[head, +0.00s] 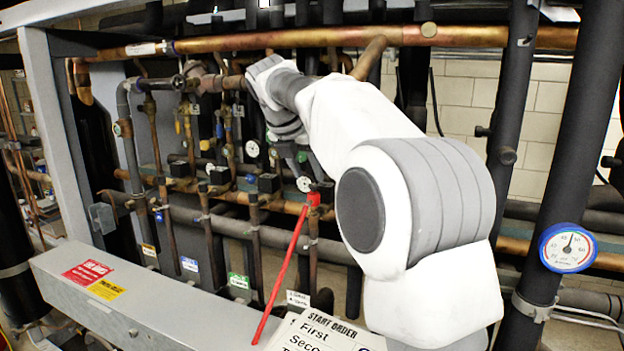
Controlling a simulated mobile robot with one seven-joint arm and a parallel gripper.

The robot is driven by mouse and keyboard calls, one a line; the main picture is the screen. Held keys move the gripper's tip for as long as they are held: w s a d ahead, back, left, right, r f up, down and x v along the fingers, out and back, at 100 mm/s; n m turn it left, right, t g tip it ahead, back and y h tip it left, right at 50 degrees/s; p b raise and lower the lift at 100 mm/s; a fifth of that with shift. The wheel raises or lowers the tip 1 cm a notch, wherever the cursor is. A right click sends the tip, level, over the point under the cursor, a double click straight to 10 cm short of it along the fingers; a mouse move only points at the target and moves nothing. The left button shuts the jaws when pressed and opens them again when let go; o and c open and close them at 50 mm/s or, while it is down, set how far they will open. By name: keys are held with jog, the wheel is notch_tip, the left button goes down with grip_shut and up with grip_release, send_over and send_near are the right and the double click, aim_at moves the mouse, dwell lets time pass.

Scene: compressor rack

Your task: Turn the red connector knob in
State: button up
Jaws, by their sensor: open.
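The red connector knob (314,199) sits at the top of a vertical pipe in the middle of the rack. A long thin red bar (281,272) slants down and left from beside it. My arm reaches in from the lower right, and its wrist bends down above the knob. My gripper (303,172) is small and dark in this view, pointing down, above and slightly left of the red knob. It is open and appears apart from the knob. The exact gap in depth cannot be told.
Vertical pipes with valves and tags crowd the rack left of the knob. A copper pipe (470,36) crosses above. A grey beam (140,290) runs along the front left. A START ORDER sign (318,333) stands below. A blue-rimmed gauge (568,248) is on the right.

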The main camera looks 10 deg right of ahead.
aim_at(314, 185)
jog(key=x, duration=0.4)
jog(key=shift+w+d+f, duration=0.1)
jog(key=shift+f, duration=0.1)
jog(key=shift+d+r+n+y, duration=0.15)
jog(key=shift+n+y, duration=0.15)
jog(key=shift+n, duration=0.2)
jog(key=shift+n+t+y, duration=0.4)
jog(key=shift+n, duration=0.5)
jog(key=shift+d+n+y, duration=0.1)
jog(key=shift+n+y, duration=0.9)
jog(key=shift+n, duration=0.7)
jog(key=shift+c, duration=0.3)
grip_shut()
